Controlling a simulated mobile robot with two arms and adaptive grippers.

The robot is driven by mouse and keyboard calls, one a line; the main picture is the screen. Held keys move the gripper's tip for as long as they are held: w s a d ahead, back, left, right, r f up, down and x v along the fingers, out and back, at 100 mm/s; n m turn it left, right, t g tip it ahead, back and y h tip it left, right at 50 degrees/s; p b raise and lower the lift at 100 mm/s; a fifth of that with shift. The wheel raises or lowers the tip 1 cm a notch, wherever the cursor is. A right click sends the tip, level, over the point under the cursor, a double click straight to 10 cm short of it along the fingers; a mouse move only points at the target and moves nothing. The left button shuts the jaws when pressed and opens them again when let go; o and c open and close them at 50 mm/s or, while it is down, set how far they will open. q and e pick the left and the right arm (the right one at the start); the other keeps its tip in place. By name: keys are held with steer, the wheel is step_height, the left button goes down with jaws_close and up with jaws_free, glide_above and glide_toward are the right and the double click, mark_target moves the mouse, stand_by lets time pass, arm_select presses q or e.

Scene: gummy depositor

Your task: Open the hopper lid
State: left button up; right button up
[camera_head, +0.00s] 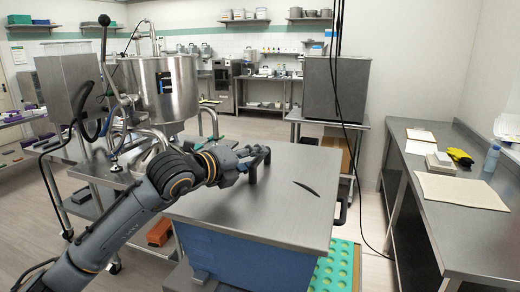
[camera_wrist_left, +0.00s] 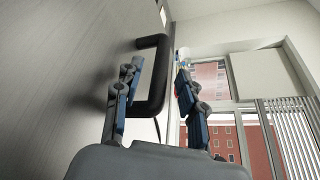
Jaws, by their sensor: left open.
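The steel hopper lid (camera_head: 250,215) is the flat grey top of the blue-sided machine in the middle of the head view, and it lies shut. Its black handle (camera_wrist_left: 160,75) stands out from the lid's grey surface in the left wrist view. My left gripper (camera_head: 262,155) is over the far part of the lid, at the handle. In the left wrist view its two fingers (camera_wrist_left: 158,66) are open, with the handle between them. A gap shows between the handle and the right finger. The gripper hides part of the handle in the head view. My right gripper is not in view.
A steel kettle (camera_head: 165,88) on a cart stands at the back left. A steel box (camera_head: 336,88) on a table is behind the machine. A workbench (camera_head: 425,212) runs along the right. A green mat (camera_head: 335,268) lies right of the machine. A dark curved mark (camera_head: 306,189) is on the lid.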

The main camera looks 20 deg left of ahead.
mark_target(273, 166)
arm_select(q)
steer(key=shift+p+x, duration=0.4)
steer(key=shift+x, duration=1.1)
steer(key=shift+c, duration=0.2)
jaws_close()
